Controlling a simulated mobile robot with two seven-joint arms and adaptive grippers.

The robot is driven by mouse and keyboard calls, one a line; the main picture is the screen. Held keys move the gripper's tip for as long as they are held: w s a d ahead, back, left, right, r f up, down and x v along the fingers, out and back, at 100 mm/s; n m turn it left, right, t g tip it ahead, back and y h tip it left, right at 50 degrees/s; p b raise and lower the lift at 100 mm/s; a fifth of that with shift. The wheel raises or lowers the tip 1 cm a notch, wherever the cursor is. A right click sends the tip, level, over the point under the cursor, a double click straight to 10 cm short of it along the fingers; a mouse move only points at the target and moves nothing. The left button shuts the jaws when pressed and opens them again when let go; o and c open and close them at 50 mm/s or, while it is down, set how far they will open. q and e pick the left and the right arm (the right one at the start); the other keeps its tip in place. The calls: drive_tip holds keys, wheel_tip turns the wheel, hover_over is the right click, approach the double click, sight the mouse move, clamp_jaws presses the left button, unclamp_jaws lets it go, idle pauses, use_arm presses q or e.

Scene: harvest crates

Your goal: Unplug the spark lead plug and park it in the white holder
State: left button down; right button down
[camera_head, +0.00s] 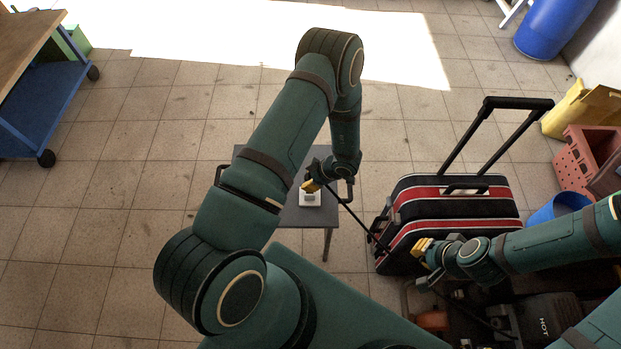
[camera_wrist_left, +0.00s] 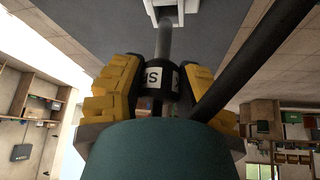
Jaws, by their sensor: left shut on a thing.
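The spark lead plug (camera_wrist_left: 154,79), black with a white lettered label, sits between the yellow fingers of my left gripper (camera_wrist_left: 157,88) in the left wrist view. A grey tubular end points from it toward the white holder (camera_wrist_left: 170,8). In the head view my left gripper (camera_head: 311,186) is at the white holder (camera_head: 311,199) on the small grey table (camera_head: 294,215). Whether the plug touches the holder is unclear. The black lead (camera_head: 354,217) runs from the gripper down right toward the engine (camera_head: 545,318). My right gripper (camera_head: 424,247) is beside the suitcase; its finger gap is unclear.
A red and black suitcase (camera_head: 455,217) with a raised handle stands right of the table. Blue bucket (camera_head: 557,207), red crate (camera_head: 585,160) and yellow container (camera_head: 588,108) are at the far right. A wheeled blue cart (camera_head: 25,115) stands at upper left. Floor on the left is clear.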

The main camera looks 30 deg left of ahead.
use_arm(q)
drive_tip(key=shift+f+b, duration=1.45)
drive_tip(key=shift+f, duration=0.6)
drive_tip(key=c, duration=0.6)
unclamp_jaws()
drive_tip(key=shift+c, duration=0.2)
drive_tip(key=v, duration=1.2)
